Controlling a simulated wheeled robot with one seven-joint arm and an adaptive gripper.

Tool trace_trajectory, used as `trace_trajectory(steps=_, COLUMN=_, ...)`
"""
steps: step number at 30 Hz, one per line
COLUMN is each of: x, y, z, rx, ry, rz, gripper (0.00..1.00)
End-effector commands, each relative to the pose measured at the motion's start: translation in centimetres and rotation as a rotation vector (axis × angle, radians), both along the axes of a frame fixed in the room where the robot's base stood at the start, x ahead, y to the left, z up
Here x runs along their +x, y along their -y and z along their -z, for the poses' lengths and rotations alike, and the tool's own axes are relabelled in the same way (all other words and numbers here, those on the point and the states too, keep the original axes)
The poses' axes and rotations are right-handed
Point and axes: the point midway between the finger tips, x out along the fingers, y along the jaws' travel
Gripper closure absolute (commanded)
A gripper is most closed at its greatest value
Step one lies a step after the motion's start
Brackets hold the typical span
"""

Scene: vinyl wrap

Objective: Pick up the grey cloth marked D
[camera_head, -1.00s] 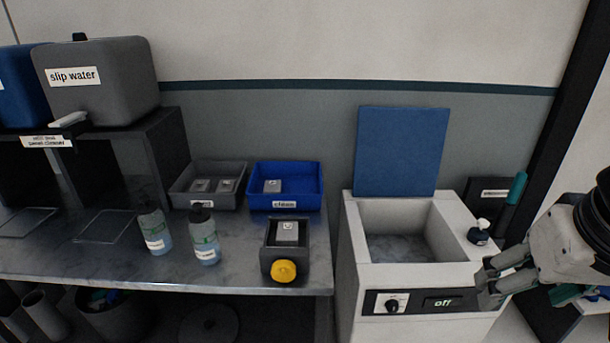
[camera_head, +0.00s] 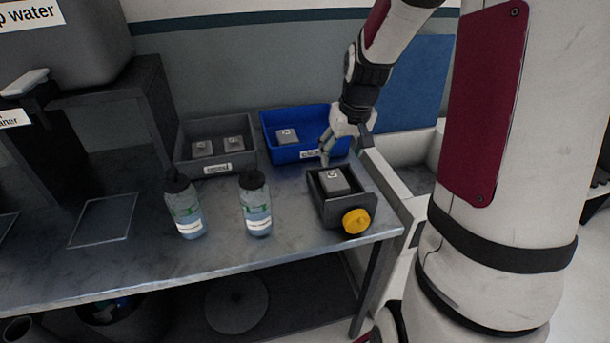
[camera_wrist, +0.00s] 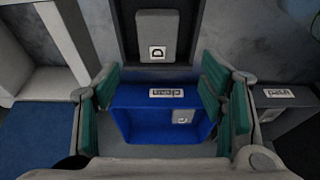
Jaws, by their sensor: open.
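The grey cloth marked D (camera_head: 334,180) lies folded in a small dark open box (camera_head: 324,208) with a yellow knob (camera_head: 356,221) at its front, on the metal bench. My gripper (camera_head: 333,146) is just behind the box, near the front of the blue bin. In the wrist view my gripper (camera_wrist: 164,100) is open, its green-padded fingers apart with nothing gripped. The blue bin shows between and below them.
The blue bin (camera_head: 299,155) holds one grey cloth. A grey bin (camera_head: 217,170) beside it holds two. Two spray bottles (camera_head: 184,207) (camera_head: 256,204) stand left of the box. A white basin unit (camera_head: 391,180) adjoins the bench's right end.

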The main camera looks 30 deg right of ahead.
Motion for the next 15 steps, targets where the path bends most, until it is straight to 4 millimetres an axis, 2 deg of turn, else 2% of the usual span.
trace_trajectory(steps=3, x=0.6, y=0.0, z=2.4, rx=0.003, ry=-0.005, rz=-0.003, gripper=0.36)
trace_trajectory(steps=9, x=1.6, y=0.3, z=5.7, rx=0.003, ry=-0.004, rz=-0.003, gripper=0.36)
trace_trajectory(steps=15, x=2.1, y=0.5, z=7.1, rx=0.001, ry=-0.002, rz=-0.001, gripper=0.36)
